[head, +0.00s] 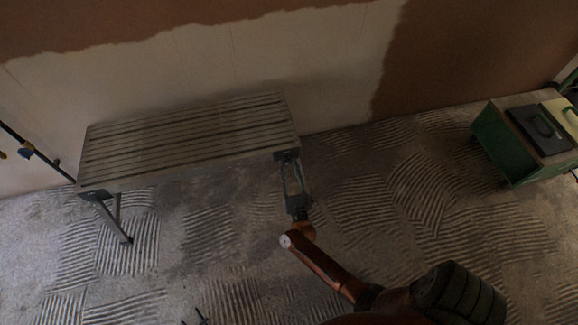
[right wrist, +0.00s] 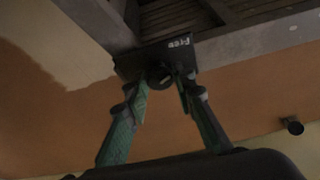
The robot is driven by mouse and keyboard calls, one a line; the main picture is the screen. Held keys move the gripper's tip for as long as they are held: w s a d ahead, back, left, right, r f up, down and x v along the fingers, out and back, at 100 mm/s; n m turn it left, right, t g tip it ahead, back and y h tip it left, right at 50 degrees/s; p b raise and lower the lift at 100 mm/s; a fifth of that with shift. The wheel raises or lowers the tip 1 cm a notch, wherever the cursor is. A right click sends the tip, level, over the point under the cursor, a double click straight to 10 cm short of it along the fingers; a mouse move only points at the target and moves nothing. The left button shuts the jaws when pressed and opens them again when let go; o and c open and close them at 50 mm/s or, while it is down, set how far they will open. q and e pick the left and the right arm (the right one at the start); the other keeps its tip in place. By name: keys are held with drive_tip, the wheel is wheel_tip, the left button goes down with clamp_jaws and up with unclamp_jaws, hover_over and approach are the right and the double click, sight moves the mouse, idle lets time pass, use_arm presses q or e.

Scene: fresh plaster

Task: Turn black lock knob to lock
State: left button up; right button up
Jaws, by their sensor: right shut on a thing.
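A slatted table (head: 190,135) stands against the wall, with a black lock plate at its front right corner. In the right wrist view the dark plate (right wrist: 130,66) is fixed to the table's frame and carries the white word "Free". The round black lock knob (right wrist: 158,76) sits below that word. My right gripper (head: 289,160) reaches up to this corner. In the right wrist view its green-padded fingers (right wrist: 163,80) are closed on the knob from both sides. The fingers partly cover the knob, so its exact turn angle is hard to tell. My left gripper does not show.
A green cabinet (head: 492,146) with a dark case (head: 541,130) on it stands at the far right. A folding leg (head: 116,218) shows under the table's left end. The ridged floor between table and cabinet is clear.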

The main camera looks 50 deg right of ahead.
clamp_jaws()
